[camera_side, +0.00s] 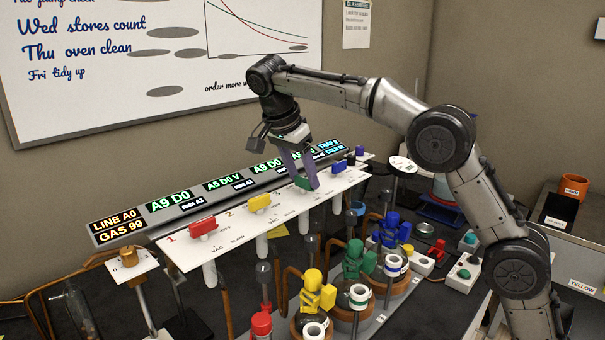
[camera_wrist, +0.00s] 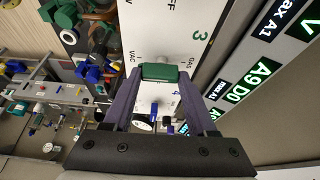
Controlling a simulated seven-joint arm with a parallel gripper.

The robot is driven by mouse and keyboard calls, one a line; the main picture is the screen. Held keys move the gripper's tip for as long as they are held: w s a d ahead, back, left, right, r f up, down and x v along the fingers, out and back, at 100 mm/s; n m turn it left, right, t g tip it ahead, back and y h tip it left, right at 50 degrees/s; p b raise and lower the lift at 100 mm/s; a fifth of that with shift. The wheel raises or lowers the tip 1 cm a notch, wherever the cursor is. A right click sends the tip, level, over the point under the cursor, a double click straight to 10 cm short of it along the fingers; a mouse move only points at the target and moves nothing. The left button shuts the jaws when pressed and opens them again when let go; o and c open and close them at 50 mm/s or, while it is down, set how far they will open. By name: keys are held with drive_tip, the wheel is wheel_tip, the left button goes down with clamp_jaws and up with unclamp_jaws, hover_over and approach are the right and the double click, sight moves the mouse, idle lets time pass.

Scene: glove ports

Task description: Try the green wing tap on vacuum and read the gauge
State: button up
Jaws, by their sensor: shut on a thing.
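The green wing tap (camera_side: 303,183) sits on the white panel at the number 3. In the wrist view the tap (camera_wrist: 160,73) is a green bar lying crosswise between my purple fingers, near the VAC and GAS marks; its exact setting is hard to tell. My gripper (camera_side: 309,178) points down and is shut on the tap; it also shows in the wrist view (camera_wrist: 155,84). The display strip (camera_side: 222,190) behind the panel has lit readouts. One nearby readout (camera_side: 267,167) shows A9 D0, as does a readout in the wrist view (camera_wrist: 264,82).
A red tap (camera_side: 203,227) and yellow tap (camera_side: 259,203) stand left of the green one, a blue tap (camera_side: 350,160) right. In front are flasks with yellow (camera_side: 314,291), green (camera_side: 356,262) and blue (camera_side: 391,229) fittings. My arm passes above the bench's right side.

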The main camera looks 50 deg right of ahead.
sight(258, 197)
drive_tip(key=shift+m, duration=0.3)
drive_tip(key=o, duration=1.4)
drive_tip(key=shift+c, duration=0.2)
drive_tip(key=shift+r, duration=0.1)
drive_tip(key=shift+a+r, duration=0.2)
drive_tip(key=shift+r, duration=0.1)
drive_tip(key=a, duration=1.2)
drive_tip(key=shift+w+r, duration=0.1)
drive_tip(key=shift+r, duration=0.05)
